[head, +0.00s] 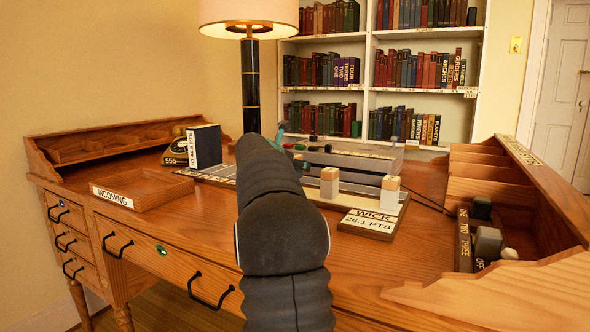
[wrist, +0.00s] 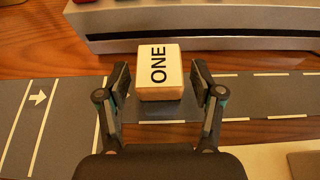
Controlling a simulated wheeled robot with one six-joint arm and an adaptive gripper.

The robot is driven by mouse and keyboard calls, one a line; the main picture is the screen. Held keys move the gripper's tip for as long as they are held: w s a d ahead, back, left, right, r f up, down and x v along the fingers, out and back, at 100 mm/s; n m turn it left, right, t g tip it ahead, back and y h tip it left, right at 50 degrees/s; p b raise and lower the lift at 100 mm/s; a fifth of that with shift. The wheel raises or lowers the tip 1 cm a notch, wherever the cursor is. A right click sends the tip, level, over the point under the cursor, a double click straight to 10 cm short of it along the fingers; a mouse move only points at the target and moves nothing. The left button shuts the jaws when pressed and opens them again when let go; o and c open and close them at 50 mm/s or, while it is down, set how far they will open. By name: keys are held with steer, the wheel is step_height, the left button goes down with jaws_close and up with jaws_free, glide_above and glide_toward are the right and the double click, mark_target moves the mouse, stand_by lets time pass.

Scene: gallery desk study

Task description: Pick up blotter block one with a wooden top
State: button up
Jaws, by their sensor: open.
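Blotter block one (wrist: 160,62) shows in the wrist view with a pale top face marked ONE and a thin tan edge. It sits on a dark grey strip with white lines (wrist: 245,98). My gripper (wrist: 161,78) is open, with one finger on each side of the block. A narrow gap shows on both sides, and the block is not clamped. In the head view my arm covers the middle of the desk, and I cannot make out block one there. Two other pale blocks with wooden tops, the left block (head: 330,182) and the right block (head: 390,190), stand right of my arm.
A grey slotted case (wrist: 200,28) lies just beyond the block. An INCOMING tray (head: 143,192) is at left, and a lamp (head: 249,88) rises behind. Wooden compartments (head: 478,180) line the right side.

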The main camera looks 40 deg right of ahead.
jaws_close()
steer(key=shift+r, duration=0.15)
